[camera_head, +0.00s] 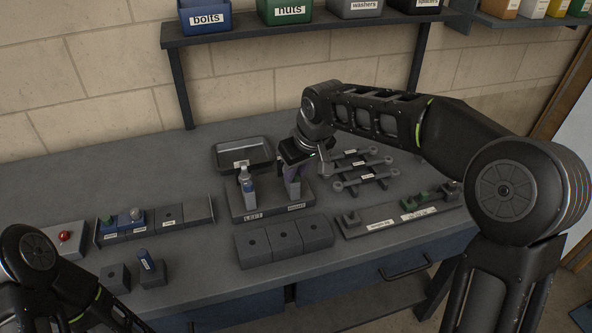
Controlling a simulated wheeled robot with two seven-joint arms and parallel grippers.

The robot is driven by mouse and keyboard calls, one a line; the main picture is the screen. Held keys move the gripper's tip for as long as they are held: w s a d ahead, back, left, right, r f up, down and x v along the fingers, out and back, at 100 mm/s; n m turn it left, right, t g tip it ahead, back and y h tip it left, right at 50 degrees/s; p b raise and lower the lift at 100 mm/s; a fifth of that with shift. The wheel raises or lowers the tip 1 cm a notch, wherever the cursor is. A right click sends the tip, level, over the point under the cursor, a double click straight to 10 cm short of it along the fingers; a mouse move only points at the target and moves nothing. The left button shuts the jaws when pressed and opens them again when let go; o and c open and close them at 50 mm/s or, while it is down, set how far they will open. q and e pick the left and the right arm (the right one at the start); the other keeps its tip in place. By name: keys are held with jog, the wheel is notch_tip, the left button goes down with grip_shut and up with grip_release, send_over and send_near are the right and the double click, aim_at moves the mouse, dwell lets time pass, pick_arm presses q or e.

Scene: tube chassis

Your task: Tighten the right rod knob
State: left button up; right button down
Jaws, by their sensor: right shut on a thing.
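A dark grey fixture (268,212) stands on the workbench, with a label at its left end and another at its right. A left rod (246,181) with a light knob-like top stands upright on it. A right rod post (292,187) stands at its right side. My right gripper (297,160) is over the top of this post, shut on the right rod knob. The gripper hides most of that knob. My left arm shows at the lower left, but its gripper is out of view.
A dark tray (243,153) lies behind the fixture. Several grey rods (362,179) lie to its right, near my right arm. A row of grey blocks (284,238) stands in front. A red button box (65,239) is at the left. A shelf (300,25) with bins hangs behind.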

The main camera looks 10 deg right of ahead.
jog(key=shift+m, duration=0.3)
jog(key=m+b, duration=0.1)
jog(key=m+h+b, duration=0.1)
jog(key=m, duration=0.2)
jog(key=shift+a+f+h+b, duration=0.1)
jog(key=shift+a+h+b, duration=0.15)
jog(key=shift+h+b, duration=0.15)
jog(key=m+h+b, duration=0.1)
jog(key=m, duration=0.1)
jog(key=shift+a+m, duration=0.15)
jog(key=shift+m, duration=0.15)
jog(key=shift+w+m+h, duration=0.1)
jog(key=shift+m+h, duration=0.2)
jog(key=shift+m, duration=0.7)
jog(key=shift+a+m+g+h, duration=0.1)
jog(key=shift+m+g+h, duration=0.25)
jog(key=shift+m, duration=0.55)
jog(key=m, duration=0.2)
jog(key=shift+w+r+m+g+h+p, duration=0.1)
jog(key=shift+r+m+g+h+p, duration=0.15)
jog(key=shift+m+g+h+p, duration=0.15)
jog(key=m+p, duration=0.1)
jog(key=m+g, duration=0.1)
jog(key=m, duration=0.1)
jog(key=shift+w+a+h+p, duration=0.15)
jog(key=shift+h+p, duration=0.2)
jog(key=shift+m+g+p, duration=0.35)
jog(key=shift+m+p, duration=0.1)
jog(key=shift+m, duration=0.45)
